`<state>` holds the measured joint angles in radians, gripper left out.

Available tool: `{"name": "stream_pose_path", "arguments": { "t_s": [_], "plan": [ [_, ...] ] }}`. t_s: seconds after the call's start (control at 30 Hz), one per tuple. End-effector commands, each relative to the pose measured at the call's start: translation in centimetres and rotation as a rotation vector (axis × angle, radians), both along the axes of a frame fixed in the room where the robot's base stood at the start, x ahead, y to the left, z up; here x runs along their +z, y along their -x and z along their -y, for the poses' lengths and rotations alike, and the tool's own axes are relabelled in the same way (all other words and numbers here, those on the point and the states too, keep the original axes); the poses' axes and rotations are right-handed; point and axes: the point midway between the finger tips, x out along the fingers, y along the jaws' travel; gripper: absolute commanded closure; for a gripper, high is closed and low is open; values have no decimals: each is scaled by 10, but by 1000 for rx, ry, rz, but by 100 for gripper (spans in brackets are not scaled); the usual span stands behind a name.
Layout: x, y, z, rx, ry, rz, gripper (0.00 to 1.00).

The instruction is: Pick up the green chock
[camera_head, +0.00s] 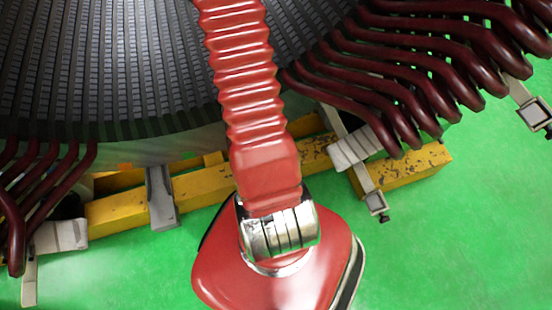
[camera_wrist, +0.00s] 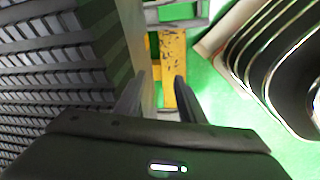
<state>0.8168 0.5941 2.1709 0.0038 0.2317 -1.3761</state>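I cannot make out a green chock in either view; the only clear green area is the floor. My gripper (camera_wrist: 156,90) shows in the wrist view, with two dark fingers standing apart and nothing visibly held between them. It is beside the dark slotted stator wall (camera_wrist: 55,70), with a yellow beam (camera_wrist: 174,60) beyond the fingertips. In the head view my red arm crosses the middle and my gripper does not show.
The stator core (camera_head: 100,60) fills the upper left of the head view. Dark red coil ends (camera_head: 400,75) jut out at right, and several at left (camera_head: 40,190). A yellow beam (camera_head: 115,212) and grey brackets (camera_head: 161,196) lie below. Green floor (camera_head: 450,250) is open at lower right.

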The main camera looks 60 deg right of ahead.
Motion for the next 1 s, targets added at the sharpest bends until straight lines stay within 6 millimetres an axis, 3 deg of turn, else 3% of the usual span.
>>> {"name": "stream_pose_path", "arguments": {
  "t_s": [0.03,0.33,0.7,0.83,1.0],
  "plan": [
    [-16,10,6,6,-8,-13,64],
    [-101,66,28,90,-35,-63,64],
    [-201,142,26,192,-81,-105,64],
    [-221,158,21,217,-90,-110,64],
    [-229,165,19,230,-93,-112,64]
  ]
}}
